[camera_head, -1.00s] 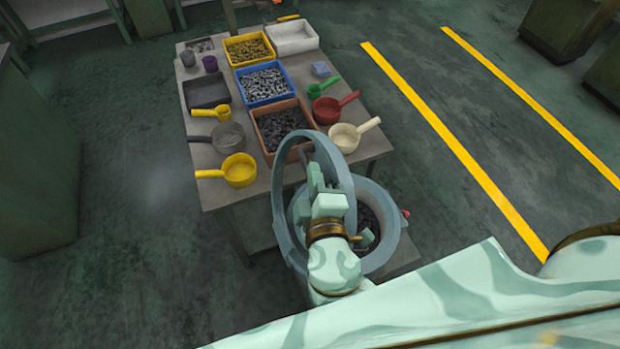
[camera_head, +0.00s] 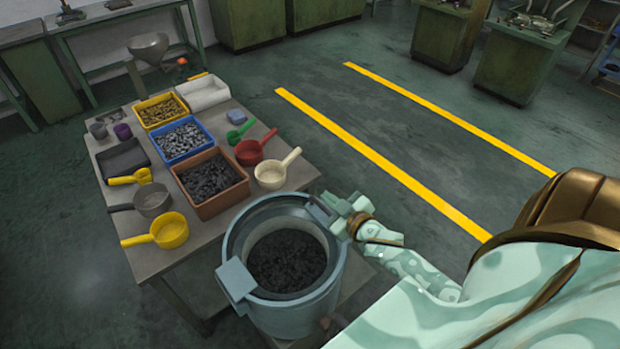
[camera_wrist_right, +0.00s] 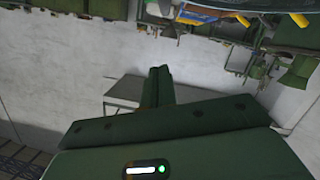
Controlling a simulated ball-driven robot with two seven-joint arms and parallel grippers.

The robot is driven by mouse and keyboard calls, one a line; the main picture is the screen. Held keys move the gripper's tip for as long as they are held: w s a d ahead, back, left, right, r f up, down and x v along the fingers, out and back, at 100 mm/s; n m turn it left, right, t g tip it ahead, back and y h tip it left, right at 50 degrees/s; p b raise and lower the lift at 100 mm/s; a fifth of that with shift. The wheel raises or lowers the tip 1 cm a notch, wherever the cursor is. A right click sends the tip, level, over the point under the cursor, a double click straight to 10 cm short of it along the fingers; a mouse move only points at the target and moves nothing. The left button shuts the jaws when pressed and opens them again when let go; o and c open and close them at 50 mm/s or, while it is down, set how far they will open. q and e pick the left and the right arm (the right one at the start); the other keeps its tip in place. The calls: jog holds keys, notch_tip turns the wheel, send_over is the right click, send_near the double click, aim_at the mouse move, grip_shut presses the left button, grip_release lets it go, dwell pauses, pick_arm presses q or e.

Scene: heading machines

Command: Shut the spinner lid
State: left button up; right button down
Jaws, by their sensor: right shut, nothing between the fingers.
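The spinner (camera_head: 290,312) is a grey-blue drum at the lower middle of the head view, with dark small pieces inside. A grey-blue ring lies level around its mouth; I cannot tell how much of it is lid and how much drum rim. No raised lid stands above the drum. A pale blue block (camera_head: 237,280) sits at the ring's left edge. My right gripper (camera_head: 328,208) is at the ring's upper right edge, shut and empty; whether it touches is unclear. Its closed fingers (camera_wrist_right: 158,86) show in the right wrist view. My left gripper is not in view.
A work table (camera_head: 190,245) stands left of the spinner, with a brown bin (camera_head: 212,208), a blue bin (camera_head: 182,158), a yellow bin (camera_head: 160,127) and several scoops and pans. The floor with yellow lines (camera_head: 400,178) at the right is clear.

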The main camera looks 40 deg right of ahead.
jog(key=d+f+m+b, duration=0.1)
jog(key=f+b, duration=0.1)
jog(key=f, duration=0.2)
jog(key=d+f+m+y+b, duration=0.1)
jog(key=d+f+b, duration=0.1)
jog(key=f, duration=0.2)
jog(key=d+f+m+b, duration=0.1)
jog(key=f+b, duration=0.1)
jog(key=f, duration=0.3)
jog(key=shift+w+d+f+y, duration=0.1)
jog(key=shift+w+d+y, duration=0.05)
jog(key=shift+d+y, duration=0.15)
jog(key=shift+f+m+b, duration=0.4)
jog(key=shift+f+b, duration=0.2)
jog(key=shift+f, duration=0.05)
